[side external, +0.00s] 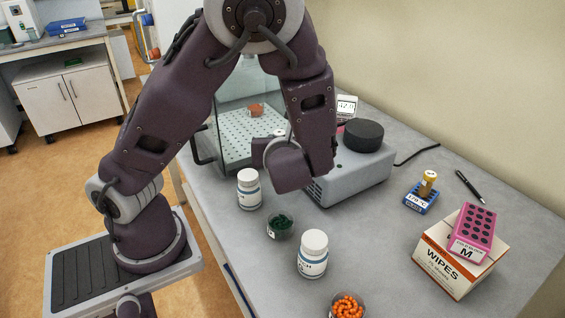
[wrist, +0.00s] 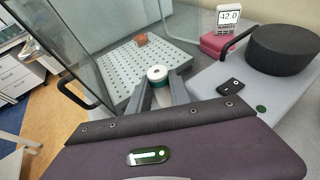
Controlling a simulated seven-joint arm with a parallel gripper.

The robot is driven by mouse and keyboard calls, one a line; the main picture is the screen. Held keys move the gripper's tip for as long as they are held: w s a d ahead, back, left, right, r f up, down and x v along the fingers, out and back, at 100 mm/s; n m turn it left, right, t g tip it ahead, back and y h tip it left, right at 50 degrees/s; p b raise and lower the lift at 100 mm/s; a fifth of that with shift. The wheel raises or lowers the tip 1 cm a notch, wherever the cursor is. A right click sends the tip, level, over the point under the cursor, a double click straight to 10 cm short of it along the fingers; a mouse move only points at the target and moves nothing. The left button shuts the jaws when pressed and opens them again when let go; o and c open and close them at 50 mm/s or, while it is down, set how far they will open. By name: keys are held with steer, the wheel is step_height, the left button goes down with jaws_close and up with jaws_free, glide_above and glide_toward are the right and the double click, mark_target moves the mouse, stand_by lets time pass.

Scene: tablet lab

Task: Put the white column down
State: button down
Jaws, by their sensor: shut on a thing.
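The white column (wrist: 157,73) shows end-on in the wrist view as a round white top with a dark centre hole and a teal band below. My gripper (wrist: 159,90) is shut on it, one grey finger on each side. The column is over or near the front edge of a perforated plate (wrist: 128,65) in a glass-walled enclosure. I cannot tell whether its lower end touches anything. In the side view my wrist hides most of the gripper and the column.
A reddish-brown block (side external: 257,110) sits on the plate. A grey machine with a black round top (side external: 363,135) stands right of my gripper. White bottles (side external: 248,188) (side external: 313,253), a green-filled dish (side external: 280,227) and a wipes box (side external: 452,262) stand nearer. Bare table lies between.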

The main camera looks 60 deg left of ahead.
steer(key=w+r+m+t+h, duration=0.1)
steer(key=w+d+r+m+t+h, duration=0.1)
steer(key=w+m, duration=0.1)
steer(key=w+r+m+t+h, duration=0.1)
steer(key=w, duration=0.1)
steer(key=shift+w+d+r+t, duration=0.15)
steer(key=shift+d+t, duration=0.25)
steer(key=w+d+m+t+h, duration=0.1)
steer(key=d, duration=0.1)
steer(key=w+d+r+m+t+h, duration=0.1)
steer(key=d+m+h, duration=0.1)
steer(key=w+d+m+t+h, duration=0.1)
steer(key=d+m+h, duration=0.1)
steer(key=shift+w+r, duration=0.25)
steer(key=shift+r, duration=0.1)
steer(key=shift+r, duration=0.1)
step_height(320, 180, up, 5)
steer(key=s+a+n+g+y, duration=0.7)
steer(key=s+a+n+y, duration=0.1)
steer(key=s+n, duration=0.1)
step_height(320, 180, down, 10)
steer(key=shift+r, duration=0.25)
